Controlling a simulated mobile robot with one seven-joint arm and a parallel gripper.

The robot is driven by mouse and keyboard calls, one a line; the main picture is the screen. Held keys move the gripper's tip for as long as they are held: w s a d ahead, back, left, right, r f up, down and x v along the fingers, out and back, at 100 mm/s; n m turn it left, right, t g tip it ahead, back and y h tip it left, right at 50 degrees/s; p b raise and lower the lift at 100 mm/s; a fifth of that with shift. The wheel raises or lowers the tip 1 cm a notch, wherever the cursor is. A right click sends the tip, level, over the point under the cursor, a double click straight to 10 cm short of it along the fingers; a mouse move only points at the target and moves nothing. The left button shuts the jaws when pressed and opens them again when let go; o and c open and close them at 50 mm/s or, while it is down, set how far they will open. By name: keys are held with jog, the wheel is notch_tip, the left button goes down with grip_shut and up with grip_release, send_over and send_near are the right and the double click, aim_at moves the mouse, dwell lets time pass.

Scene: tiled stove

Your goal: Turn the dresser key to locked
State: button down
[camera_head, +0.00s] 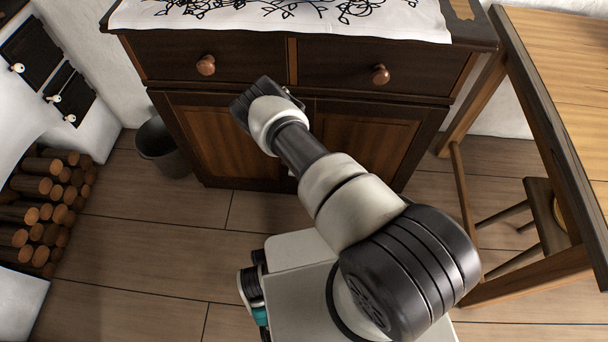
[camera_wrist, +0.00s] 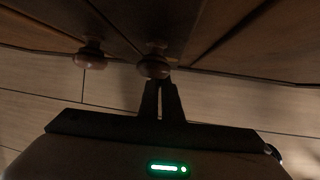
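The dark wooden dresser (camera_head: 350,140) stands at the top of the head view, with two drawers above two doors. My arm reaches to its front near the middle, and my wrist hides part of the doors there. In the wrist view my gripper (camera_wrist: 160,84) has its two narrow fingers close together, with only a thin line between them. A round brown knob (camera_wrist: 153,67) is right at the fingertips; I cannot tell whether they touch it. A second knob (camera_wrist: 90,55) is to its left. I cannot make out the key in either view.
Two drawer knobs (camera_head: 206,65) (camera_head: 380,75) stick out above my wrist. A dark bucket (camera_head: 163,146) stands left of the dresser, and stacked logs (camera_head: 40,210) lie further left. A wooden table (camera_head: 565,50) and a stool (camera_head: 545,215) are at the right. Floor at the left is clear.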

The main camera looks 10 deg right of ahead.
jog(key=t+y, duration=0.1)
jog(key=y, duration=0.2)
jog(key=d+f+m+t+y, duration=0.1)
jog(key=y, duration=0.2)
jog(key=d+m+t+y, duration=0.1)
jog(key=y, duration=0.1)
jog(key=shift+s+d+f+t+y, duration=0.1)
jog(key=shift+s+f+t+y, duration=0.1)
jog(key=shift+s+t+y, duration=0.15)
jog(key=shift+y, duration=0.25)
dwell(0.4)
jog(key=c, duration=2)
grip_release()
